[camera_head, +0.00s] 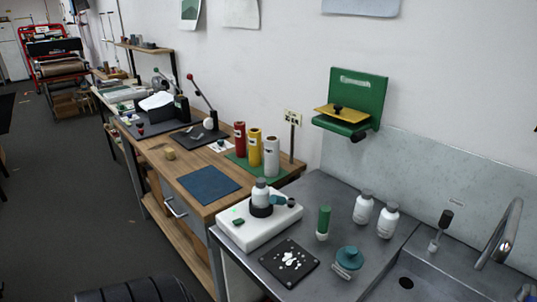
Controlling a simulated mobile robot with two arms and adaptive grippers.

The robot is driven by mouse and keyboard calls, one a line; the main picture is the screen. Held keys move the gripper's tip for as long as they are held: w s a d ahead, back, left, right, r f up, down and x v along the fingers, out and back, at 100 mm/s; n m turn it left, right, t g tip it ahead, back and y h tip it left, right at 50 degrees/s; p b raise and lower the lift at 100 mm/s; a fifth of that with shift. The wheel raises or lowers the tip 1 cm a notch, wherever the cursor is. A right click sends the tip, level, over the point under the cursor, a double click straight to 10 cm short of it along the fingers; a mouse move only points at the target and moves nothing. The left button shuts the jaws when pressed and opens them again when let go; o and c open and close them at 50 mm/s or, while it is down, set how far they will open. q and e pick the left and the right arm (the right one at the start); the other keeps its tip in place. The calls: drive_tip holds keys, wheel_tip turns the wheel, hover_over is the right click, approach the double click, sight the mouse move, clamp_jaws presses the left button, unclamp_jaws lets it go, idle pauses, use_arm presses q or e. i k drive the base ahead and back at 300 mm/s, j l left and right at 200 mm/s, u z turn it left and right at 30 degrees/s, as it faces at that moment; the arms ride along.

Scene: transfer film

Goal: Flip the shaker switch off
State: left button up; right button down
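The shaker (256,231) is a white box on the near left of the grey metal counter. A small green switch (238,222) sits on its front left part; I cannot tell which way it is set. A faint green mark (236,210) shows on the white top near the switch. A white bottle with a grey cap (261,190) stands upright in a black holder (261,209) on top of the shaker. A teal piece (281,200) sits beside the holder.
A black mat with white pieces (290,262), a teal-topped item (348,260), a green-and-white bottle (323,222) and two white bottles (363,207) stand right of the shaker. A sink with a faucet (500,235) is at right. A wooden bench (195,182) adjoins at left.

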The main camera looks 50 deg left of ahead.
sight(239, 220)
drive_tip(key=k+u, duration=0.1)
drive_tip(key=u, duration=1.6)
